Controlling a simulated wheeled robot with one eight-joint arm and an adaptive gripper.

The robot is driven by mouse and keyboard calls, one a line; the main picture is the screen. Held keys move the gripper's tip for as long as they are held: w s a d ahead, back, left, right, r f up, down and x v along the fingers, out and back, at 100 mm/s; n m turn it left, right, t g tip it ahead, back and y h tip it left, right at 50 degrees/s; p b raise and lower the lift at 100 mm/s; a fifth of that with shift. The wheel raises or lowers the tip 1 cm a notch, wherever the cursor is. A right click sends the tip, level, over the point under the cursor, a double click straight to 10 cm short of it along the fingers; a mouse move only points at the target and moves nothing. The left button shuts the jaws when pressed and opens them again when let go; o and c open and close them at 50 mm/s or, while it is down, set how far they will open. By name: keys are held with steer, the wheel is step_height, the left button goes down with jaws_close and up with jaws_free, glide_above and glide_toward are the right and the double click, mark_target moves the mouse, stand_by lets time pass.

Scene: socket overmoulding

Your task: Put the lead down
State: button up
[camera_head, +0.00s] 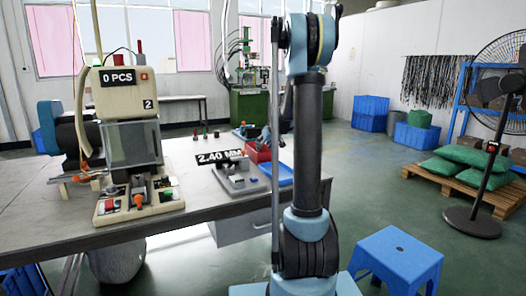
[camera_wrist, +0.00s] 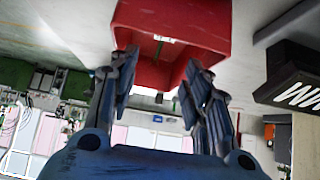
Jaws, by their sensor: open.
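My gripper (camera_wrist: 160,72) is open in the wrist view, its two dark fingers spread on either side of the lower part of a red bin (camera_wrist: 175,20). Nothing shows clamped between the fingers. In the head view the red bin (camera_head: 258,154) sits on the workbench, with my gripper (camera_head: 264,142) small and partly merged with its upper edge. I cannot pick out the lead for certain. A small greenish strip shows at the red bin in the wrist view, but I cannot tell what it is.
A blue tray (camera_head: 277,174) lies beside the bin, and a gauge with a "2.40 MM" display (camera_head: 220,156) stands to its left. A moulding machine (camera_head: 125,150) stands at the bench's left. A blue stool (camera_head: 400,258) and a fan (camera_head: 490,130) are on the floor at right.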

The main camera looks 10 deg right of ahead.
steer(key=v, duration=1)
steer(key=s+a+f+m+g, duration=0.1)
steer(key=s+a+f+g, duration=0.1)
steer(key=s, duration=1)
steer(key=s+a+f+g, duration=0.1)
steer(key=s+a+f, duration=0.1)
steer(key=s, duration=1)
steer(key=s+f+g+h, duration=0.1)
steer(key=s+f, duration=0.3)
steer(key=s, duration=0.4)
steer(key=s+f+m+g+h, duration=0.1)
steer(key=s+f, duration=0.3)
steer(key=s, duration=0.3)
steer(key=s+d+f+m+g, duration=0.1)
steer(key=s+f, duration=0.4)
steer(key=s, duration=0.3)
steer(key=shift+s+h, duration=0.3)
steer(key=shift+h, duration=0.1)
steer(key=shift+w, duration=0.1)
